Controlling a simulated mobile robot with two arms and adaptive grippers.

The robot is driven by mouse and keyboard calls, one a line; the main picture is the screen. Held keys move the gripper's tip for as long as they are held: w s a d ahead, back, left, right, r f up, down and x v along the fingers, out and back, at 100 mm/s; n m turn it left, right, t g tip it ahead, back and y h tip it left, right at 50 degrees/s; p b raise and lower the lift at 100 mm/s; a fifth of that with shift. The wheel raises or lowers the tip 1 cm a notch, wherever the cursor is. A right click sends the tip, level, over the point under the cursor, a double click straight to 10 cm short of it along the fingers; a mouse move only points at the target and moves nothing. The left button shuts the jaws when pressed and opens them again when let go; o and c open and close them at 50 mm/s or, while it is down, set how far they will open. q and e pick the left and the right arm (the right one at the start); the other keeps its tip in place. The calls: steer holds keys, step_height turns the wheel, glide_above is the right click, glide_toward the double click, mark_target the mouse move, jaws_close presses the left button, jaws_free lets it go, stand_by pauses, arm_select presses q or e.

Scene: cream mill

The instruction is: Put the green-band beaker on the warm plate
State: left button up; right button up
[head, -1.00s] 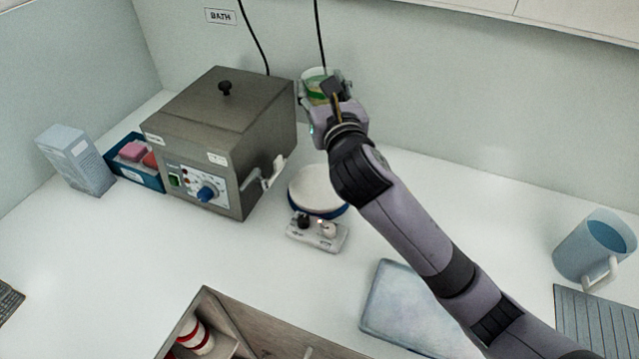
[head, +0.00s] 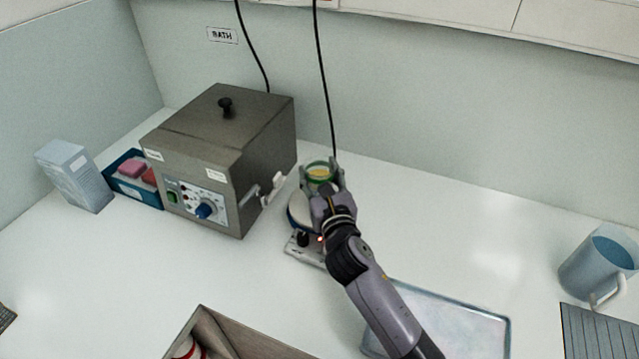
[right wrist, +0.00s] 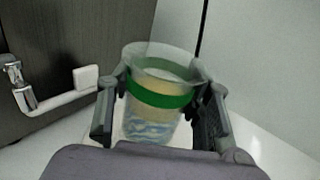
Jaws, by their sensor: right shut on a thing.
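The green-band beaker (head: 319,169) is clear glass with yellowish contents. It is held between the fingers of my right gripper (head: 323,184), which is shut on it. In the right wrist view the beaker (right wrist: 158,95) is upright or nearly so, with its green band between the fingers of the gripper (right wrist: 160,105). The warm plate (head: 295,212) is a round white top with a blue rim and a small control box in front. My right gripper and arm hide much of it. The beaker is at its back right edge; whether it touches the plate I cannot tell. My left gripper is not in view.
The grey bath (head: 222,150) with lid and side tap stands just left of the plate. A blue tray (head: 417,318) lies at front right, partly under my arm. A blue jug (head: 598,262) stands far right. A wooden box (head: 232,335) is at the front.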

steer(key=shift+f, duration=1.2)
steer(key=shift+f, duration=0.1)
steer(key=o, duration=1.2)
steer(key=shift+f, duration=0.1)
steer(key=shift+r, duration=0.25)
steer(key=b+v, duration=0.1)
steer(key=v, duration=1.1)
steer(key=shift+f, duration=0.1)
